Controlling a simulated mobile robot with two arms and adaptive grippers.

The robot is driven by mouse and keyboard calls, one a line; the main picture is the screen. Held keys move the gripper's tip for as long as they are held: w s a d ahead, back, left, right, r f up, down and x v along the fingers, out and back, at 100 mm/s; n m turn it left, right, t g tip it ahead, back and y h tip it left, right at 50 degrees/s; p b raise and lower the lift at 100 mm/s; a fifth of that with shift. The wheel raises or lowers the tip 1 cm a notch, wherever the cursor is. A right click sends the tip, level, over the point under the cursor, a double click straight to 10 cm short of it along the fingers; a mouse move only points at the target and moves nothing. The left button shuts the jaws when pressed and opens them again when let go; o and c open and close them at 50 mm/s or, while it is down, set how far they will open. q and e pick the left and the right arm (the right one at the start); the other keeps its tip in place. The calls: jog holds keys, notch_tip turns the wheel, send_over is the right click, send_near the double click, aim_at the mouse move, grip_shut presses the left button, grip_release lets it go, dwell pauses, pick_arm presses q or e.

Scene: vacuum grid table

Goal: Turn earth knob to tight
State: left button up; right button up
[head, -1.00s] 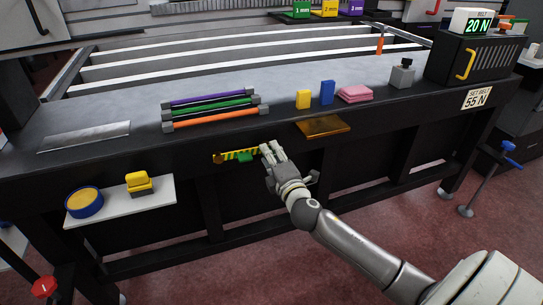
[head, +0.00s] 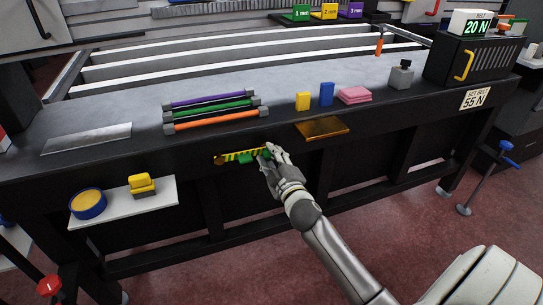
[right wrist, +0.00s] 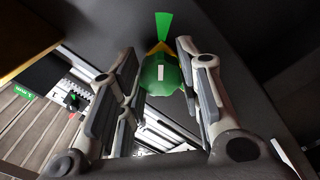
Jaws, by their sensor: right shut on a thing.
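The earth knob (right wrist: 160,75) is green with a white mark and shows in the right wrist view, on the table's dark front panel. A green pointer mark (right wrist: 163,25) lies just above it. My right gripper (right wrist: 169,85) is shut on the knob, one finger on either side of it. In the head view my right gripper (head: 268,156) reaches the front panel at the right end of a yellow-and-green striped strip (head: 229,158), and its fingers largely hide the knob. My left gripper is not in view.
A brass-coloured tray (head: 322,129) juts from the table edge to the right of the gripper. A white shelf (head: 115,208) with a blue-rimmed tin (head: 88,204) and a yellow block (head: 142,184) is at left. Coloured rods (head: 210,114) lie on the tabletop.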

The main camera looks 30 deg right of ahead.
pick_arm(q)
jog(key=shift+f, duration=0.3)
pick_arm(e)
jog(key=shift+f, duration=0.1)
jog(key=o, duration=1)
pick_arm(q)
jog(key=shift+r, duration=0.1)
pick_arm(e)
jog(key=v, duration=1.2)
jog(key=shift+f, duration=0.1)
